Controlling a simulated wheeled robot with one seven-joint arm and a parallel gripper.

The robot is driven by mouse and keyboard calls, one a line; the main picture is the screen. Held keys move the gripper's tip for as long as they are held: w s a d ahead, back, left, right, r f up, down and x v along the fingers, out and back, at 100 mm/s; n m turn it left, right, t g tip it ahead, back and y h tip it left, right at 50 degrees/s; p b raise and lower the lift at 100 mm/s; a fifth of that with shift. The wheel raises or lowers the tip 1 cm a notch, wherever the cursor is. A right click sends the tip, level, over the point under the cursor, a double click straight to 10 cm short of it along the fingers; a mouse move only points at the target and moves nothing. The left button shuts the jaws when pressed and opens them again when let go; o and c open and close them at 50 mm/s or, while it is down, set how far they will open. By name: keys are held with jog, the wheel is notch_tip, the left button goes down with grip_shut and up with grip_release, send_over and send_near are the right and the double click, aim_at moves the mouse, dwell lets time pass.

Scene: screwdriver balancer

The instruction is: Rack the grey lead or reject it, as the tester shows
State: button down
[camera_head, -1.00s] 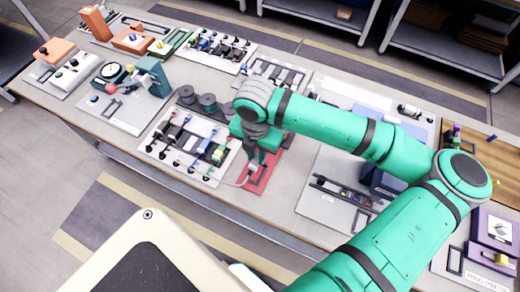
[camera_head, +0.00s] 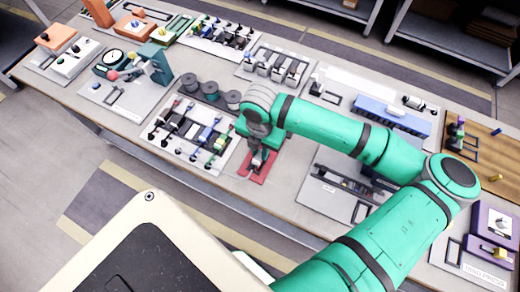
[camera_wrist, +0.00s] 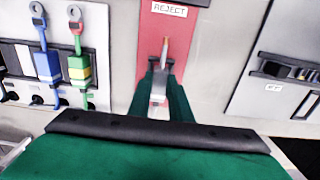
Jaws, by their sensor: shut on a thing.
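My gripper (camera_head: 257,163) is low over the red mat (camera_head: 270,170), which carries a REJECT label in the wrist view (camera_wrist: 185,25). In the wrist view its dark green fingers (camera_wrist: 160,88) are shut on a slim, pale grey piece, the grey lead (camera_wrist: 158,92), with an orange-brown tip pointing away over the mat. I cannot tell whether it touches the mat. A rack panel (camera_head: 157,140) left of the mat bears several coloured leads; a blue one (camera_wrist: 47,66) and a green one (camera_wrist: 80,72) show in the wrist view. A round dial (camera_head: 113,58) stands further left, perhaps the tester.
Several grey spools (camera_head: 210,91) stand behind the rack panel. A grey panel with dark parts (camera_head: 325,195) lies right of the mat. A blue block (camera_head: 395,114) and a purple box (camera_head: 495,225) are further right. Bare tabletop lies narrowly around the mat.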

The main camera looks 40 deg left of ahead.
jog(key=shift+f, duration=0.65)
dwell(0.3)
jog(key=c, duration=1.5)
grip_release()
jog(key=shift+c, duration=0.2)
jog(key=shift+r, duration=0.15)
notch_tip(320, 180, up, 11)
jog(key=shift+f, duration=0.2)
